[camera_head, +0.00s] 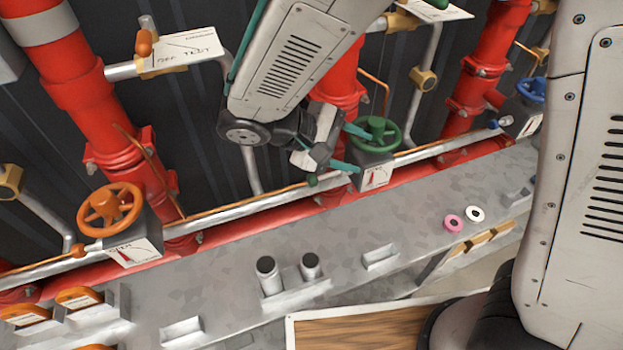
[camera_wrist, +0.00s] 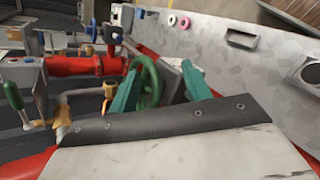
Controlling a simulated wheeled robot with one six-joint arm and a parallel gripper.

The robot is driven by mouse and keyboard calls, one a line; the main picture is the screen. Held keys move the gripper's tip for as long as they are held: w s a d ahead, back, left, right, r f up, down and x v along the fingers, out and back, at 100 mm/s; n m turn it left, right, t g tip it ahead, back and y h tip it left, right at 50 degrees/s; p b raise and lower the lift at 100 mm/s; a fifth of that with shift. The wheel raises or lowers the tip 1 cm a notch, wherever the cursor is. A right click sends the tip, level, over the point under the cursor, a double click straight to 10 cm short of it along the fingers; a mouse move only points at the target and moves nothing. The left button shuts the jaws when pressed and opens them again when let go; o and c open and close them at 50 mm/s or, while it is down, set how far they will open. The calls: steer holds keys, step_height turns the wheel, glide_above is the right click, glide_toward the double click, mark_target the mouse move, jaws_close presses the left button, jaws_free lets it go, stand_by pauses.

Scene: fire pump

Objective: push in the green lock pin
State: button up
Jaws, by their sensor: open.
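The green handwheel (camera_head: 376,132) sits on top of that box. My gripper (camera_head: 350,149) is open, its teal fingers pointing toward the handwheel from the left. In the wrist view the green handwheel (camera_wrist: 148,84) shows between the spread fingers of my gripper (camera_wrist: 160,88); contact is unclear. The pin is not distinguishable in that view.
An orange handwheel (camera_head: 110,207) stands left and a blue one (camera_head: 531,90) right, on red pipes. The grey ledge (camera_head: 230,255) in front holds two dark-topped cylinders (camera_head: 288,275), a pink ring (camera_head: 454,223) and a white ring (camera_head: 475,213). A silver rail runs behind it.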

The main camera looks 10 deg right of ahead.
mark_target(308, 182)
steer(key=a+f+n+t+h, duration=0.1)
steer(key=a+f+n+t, duration=0.4)
steer(key=a+f+t, duration=0.5)
steer(key=w+d+f, duration=0.1)
steer(key=w+d+g, duration=0.1)
steer(key=w+d+f+g, duration=0.1)
steer(key=w, duration=0.1)
steer(key=shift+f+n, duration=0.3)
